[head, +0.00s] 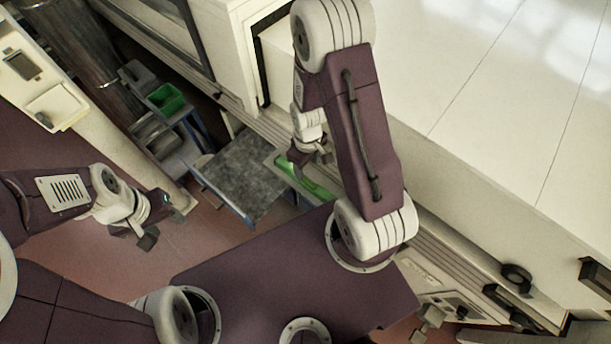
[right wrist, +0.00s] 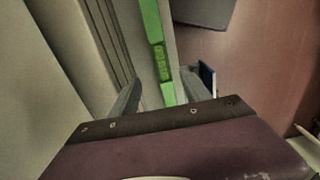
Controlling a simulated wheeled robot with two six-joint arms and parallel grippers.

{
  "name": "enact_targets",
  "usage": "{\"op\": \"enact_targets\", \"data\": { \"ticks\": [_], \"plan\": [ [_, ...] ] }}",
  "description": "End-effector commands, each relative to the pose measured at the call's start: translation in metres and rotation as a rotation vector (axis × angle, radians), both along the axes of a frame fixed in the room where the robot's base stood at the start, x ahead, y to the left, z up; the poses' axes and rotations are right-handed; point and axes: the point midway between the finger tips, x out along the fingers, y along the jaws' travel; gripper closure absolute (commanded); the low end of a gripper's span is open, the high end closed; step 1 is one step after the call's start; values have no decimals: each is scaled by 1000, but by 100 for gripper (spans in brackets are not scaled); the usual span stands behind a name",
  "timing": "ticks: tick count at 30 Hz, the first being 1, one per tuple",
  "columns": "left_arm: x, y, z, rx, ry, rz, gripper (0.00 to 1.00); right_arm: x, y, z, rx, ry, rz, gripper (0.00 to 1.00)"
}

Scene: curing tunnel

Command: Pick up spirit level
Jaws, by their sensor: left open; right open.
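The spirit level, a long green bar (head: 310,183), lies on a narrow pale ledge along the machine's side. It also shows in the right wrist view (right wrist: 151,22), running down between the two fingers. My right gripper (head: 312,158) is open and above the level, hiding part of it in the head view. In the right wrist view, the open fingers (right wrist: 163,90) stand on either side of the level's near end, and I cannot tell whether they touch it. My left gripper (head: 152,216) is open and empty, over the floor at left.
A small table with a dark grey mottled top (head: 250,165) stands left of the ledge. A blue-framed rack with a green bin (head: 166,98) stands behind it. The large white machine housing (head: 480,100) fills the right side. Reddish floor is clear around my left gripper.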

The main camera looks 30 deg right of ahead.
Motion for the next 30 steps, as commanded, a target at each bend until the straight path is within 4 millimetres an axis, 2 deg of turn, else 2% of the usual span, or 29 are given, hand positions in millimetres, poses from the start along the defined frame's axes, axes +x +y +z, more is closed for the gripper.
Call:
{"op": "enact_targets", "data": {
  "ticks": [4, 11, 14, 18, 20, 27, 30],
  "plan": [
    [0, 0, 0, 0, 0, 0, 53, -2, 0, -25, 0, 5, 0, 45],
    [0, 0, -1, 0, 0, 0, 53, -1, 1, -35, 0, 2, -1, 45],
    [0, 0, -4, 0, 0, 0, 53, -3, 2, -46, 1, 4, -1, 45],
    [0, 0, -34, 0, 0, 0, 53, -6, 4, -78, 1, 1, -1, 45],
    [0, 0, -42, 0, 0, 0, 53, -5, 4, -87, 0, 1, -1, 45],
    [0, 0, -39, 0, 0, 0, 53, -5, 4, -84, 0, 1, 0, 45],
    [0, 0, -39, 0, 0, 0, 53, -5, 4, -84, 0, 1, 0, 72]
  ]
}}
